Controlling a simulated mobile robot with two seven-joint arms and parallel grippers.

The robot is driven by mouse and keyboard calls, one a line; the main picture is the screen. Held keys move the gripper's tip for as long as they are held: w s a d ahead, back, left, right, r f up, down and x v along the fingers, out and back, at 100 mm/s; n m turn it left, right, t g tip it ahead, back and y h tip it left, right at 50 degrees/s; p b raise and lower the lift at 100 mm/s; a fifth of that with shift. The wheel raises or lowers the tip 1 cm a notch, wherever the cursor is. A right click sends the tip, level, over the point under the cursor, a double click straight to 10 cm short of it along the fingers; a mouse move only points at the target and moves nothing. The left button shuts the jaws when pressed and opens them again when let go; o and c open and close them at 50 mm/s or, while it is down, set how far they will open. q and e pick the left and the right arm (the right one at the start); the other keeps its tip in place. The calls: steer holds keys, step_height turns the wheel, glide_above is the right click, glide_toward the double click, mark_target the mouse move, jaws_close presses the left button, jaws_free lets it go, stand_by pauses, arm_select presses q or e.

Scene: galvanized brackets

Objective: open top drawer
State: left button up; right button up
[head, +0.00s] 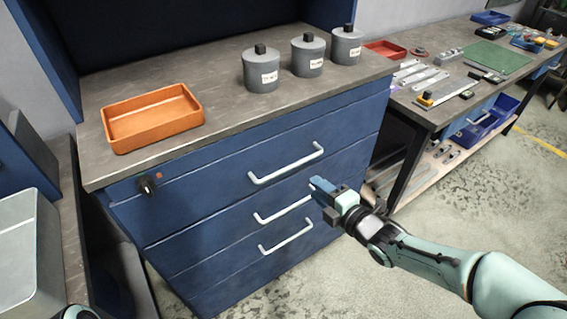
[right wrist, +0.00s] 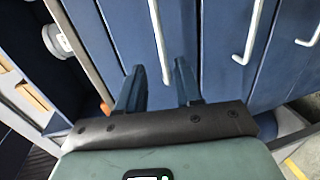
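The blue drawer cabinet shows in the head view with its drawers shut. The top drawer (head: 220,194) has a long pale bar handle (head: 286,164); the same handle shows in the right wrist view (right wrist: 158,36). My right gripper (head: 320,187) is in front of the cabinet, right of and below the top handle in the head view. In the right wrist view its two fingers (right wrist: 159,68) are apart and empty, with the top handle lying ahead between their directions. It looks clear of the handle, though the exact gap is hard to tell. My left gripper is not in view.
Two lower handles (head: 282,210) (head: 287,237) sit close below. An orange tray (head: 152,118) and grey canisters (head: 261,70) stand on the cabinet top. A workbench (head: 440,110) stands to the right. Floor in front is clear.

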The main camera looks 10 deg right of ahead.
mark_target(291, 168)
steer(key=x, duration=1.3)
steer(key=shift+a, duration=0.1)
steer(key=shift+c, duration=0.3)
jaws_close()
